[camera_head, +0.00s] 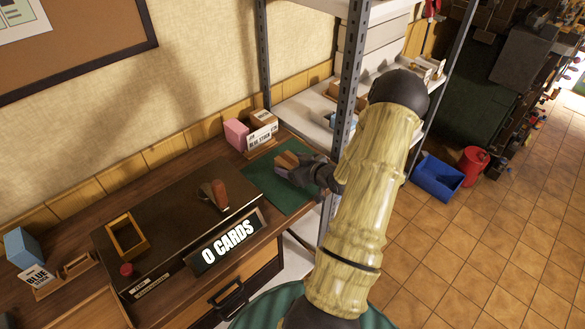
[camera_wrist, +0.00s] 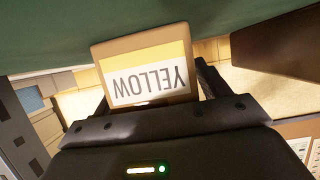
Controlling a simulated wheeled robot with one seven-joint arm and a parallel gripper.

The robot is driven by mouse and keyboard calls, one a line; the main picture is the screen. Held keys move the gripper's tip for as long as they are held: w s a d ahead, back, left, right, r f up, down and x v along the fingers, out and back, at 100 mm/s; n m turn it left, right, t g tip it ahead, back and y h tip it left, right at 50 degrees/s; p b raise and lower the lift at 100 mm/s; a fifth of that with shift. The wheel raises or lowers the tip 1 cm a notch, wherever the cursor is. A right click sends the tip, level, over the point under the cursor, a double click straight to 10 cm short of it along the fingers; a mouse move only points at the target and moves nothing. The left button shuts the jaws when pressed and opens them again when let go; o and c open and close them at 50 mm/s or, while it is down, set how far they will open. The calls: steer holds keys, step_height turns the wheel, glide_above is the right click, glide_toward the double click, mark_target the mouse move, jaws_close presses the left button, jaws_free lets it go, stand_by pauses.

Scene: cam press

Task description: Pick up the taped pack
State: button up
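A tan pack (camera_head: 287,159) is at my gripper (camera_head: 298,167), over the green mat (camera_head: 266,192) on the counter. In the wrist view the pack (camera_wrist: 145,50) shows a yellow band and a white label reading YELLOW, upside down. The dark fingers of my gripper (camera_wrist: 152,100) lie close against both side edges of the pack, with no clear gap, so it looks gripped. The fingertips are partly hidden behind it. No tape can be made out. I cannot tell whether the pack rests on the mat or is just above it.
A metal shelf post (camera_head: 347,95) rises close to my arm. A blue bin (camera_head: 437,178) is on the floor.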

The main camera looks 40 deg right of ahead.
mark_target(293, 162)
steer(key=c, duration=1)
step_height(293, 162, up, 10)
stand_by(0.5)
